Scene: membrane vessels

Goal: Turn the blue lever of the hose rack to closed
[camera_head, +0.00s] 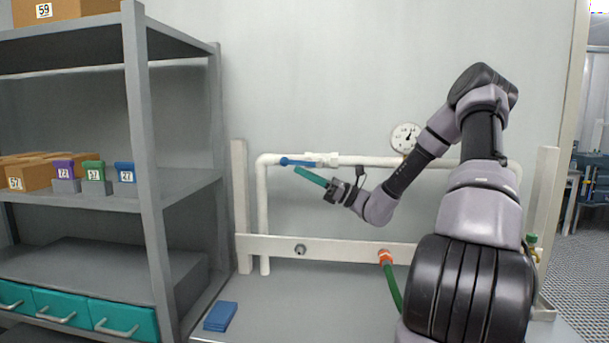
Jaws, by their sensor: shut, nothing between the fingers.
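The blue lever (295,162) lies roughly level along the white upper pipe (362,160) of the hose rack, left of the white valve fitting (322,157). My gripper (298,171) reaches in from the right, its long teal fingers shut and empty. Their tips are just below the lever in the picture; I cannot tell whether they touch it. My arm hides part of the pipe's right side.
A round gauge (405,136) sits above the pipe. An orange hose coupling (385,257) with a green hose hangs from the lower white rail (340,249). A blue flat object (220,316) lies on the grey bench. A grey shelf (150,170) with boxes stands at left.

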